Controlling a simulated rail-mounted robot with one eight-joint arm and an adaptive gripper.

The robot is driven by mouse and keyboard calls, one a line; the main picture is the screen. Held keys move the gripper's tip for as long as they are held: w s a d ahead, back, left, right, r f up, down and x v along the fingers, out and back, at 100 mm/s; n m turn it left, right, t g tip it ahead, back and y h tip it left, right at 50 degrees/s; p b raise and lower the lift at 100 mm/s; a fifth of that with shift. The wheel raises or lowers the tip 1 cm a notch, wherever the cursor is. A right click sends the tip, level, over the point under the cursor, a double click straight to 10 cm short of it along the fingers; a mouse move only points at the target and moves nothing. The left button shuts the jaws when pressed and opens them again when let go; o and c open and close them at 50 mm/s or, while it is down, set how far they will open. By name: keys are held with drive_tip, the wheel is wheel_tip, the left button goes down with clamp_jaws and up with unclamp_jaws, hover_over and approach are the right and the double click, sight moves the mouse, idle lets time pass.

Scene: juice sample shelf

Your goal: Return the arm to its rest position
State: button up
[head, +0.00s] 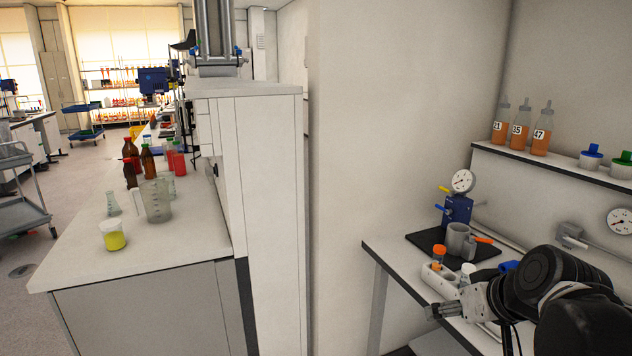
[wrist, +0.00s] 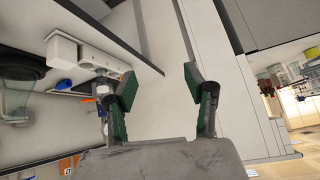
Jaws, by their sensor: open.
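My arm reaches in from the lower right of the head view. My gripper (head: 445,311) points left there, by the front edge of the right bench (head: 385,257), and looks small and partly blurred. In the wrist view, my gripper (wrist: 158,84) has its two green-padded fingers spread wide apart. Nothing is between them but a view of pale surfaces beyond. Three orange juice bottles, labelled 21 (head: 499,127), 35 (head: 520,130) and 47 (head: 542,134), stand upright on the shelf (head: 560,160), well apart from my gripper.
Close by my gripper on the right bench are a white holder (head: 437,283) with an orange-capped bottle (head: 438,258), a grey cup (head: 457,238) and a blue gauge device (head: 457,209). A white wall (head: 380,120) separates this from the left bench (head: 180,240) with glassware.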

drive_tip(key=s+a+f+m+h, duration=0.1)
drive_tip(key=s+a, duration=0.3)
drive_tip(key=s, duration=0.6)
drive_tip(key=shift+s+a+g+h, duration=0.2)
drive_tip(key=shift+s+g+h, duration=0.1)
drive_tip(key=shift+g+h, duration=0.1)
